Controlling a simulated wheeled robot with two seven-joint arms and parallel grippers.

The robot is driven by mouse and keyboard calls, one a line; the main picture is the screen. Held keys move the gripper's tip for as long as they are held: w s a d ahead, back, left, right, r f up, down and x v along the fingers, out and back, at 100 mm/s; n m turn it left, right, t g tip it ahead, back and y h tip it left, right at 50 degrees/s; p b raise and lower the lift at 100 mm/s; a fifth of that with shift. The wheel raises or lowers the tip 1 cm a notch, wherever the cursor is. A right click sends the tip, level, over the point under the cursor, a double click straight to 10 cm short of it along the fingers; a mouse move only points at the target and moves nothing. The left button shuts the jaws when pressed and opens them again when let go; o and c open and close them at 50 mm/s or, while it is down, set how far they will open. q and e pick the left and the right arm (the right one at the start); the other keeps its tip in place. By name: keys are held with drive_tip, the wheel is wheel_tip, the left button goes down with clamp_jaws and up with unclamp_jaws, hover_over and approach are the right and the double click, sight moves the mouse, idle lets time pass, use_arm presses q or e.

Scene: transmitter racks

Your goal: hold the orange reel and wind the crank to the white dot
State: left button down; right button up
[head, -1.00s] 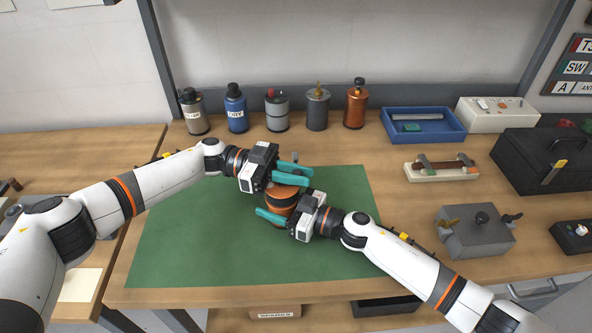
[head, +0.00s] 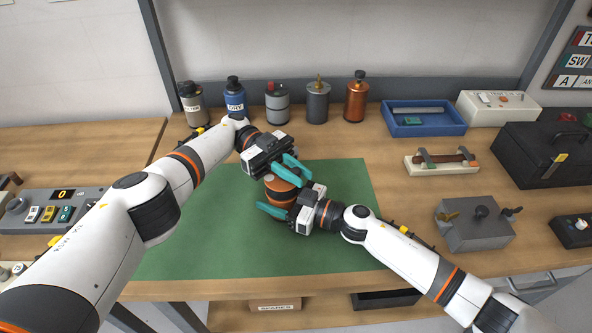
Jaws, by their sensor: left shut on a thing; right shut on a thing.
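The orange reel (head: 280,186) stands on the green mat (head: 215,245) near the middle of the bench. My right gripper (head: 271,208) comes in from the right, low on the reel, and is shut on it with teal fingers at its sides. My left gripper (head: 296,172) reaches over the top of the reel from the back left, fingers pointing down to the right. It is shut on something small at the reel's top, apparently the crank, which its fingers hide. The white dot cannot be made out.
Several canisters, including an orange one (head: 356,98), line the back of the bench. A blue tray (head: 462,130), a grey box (head: 476,232) and a black case (head: 541,180) stand on the right. A control panel (head: 62,208) is at the left. The mat's front is clear.

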sight(295, 170)
use_arm(q)
drive_tip(key=shift+a+f, duration=0.1)
drive_tip(key=c, duration=1.4)
unclamp_jaws()
drive_tip(key=shift+o, duration=0.2)
wheel_tip(295, 170, up, 10)
drive_tip(key=shift+r, duration=0.1)
drive_tip(key=shift+o, duration=0.2)
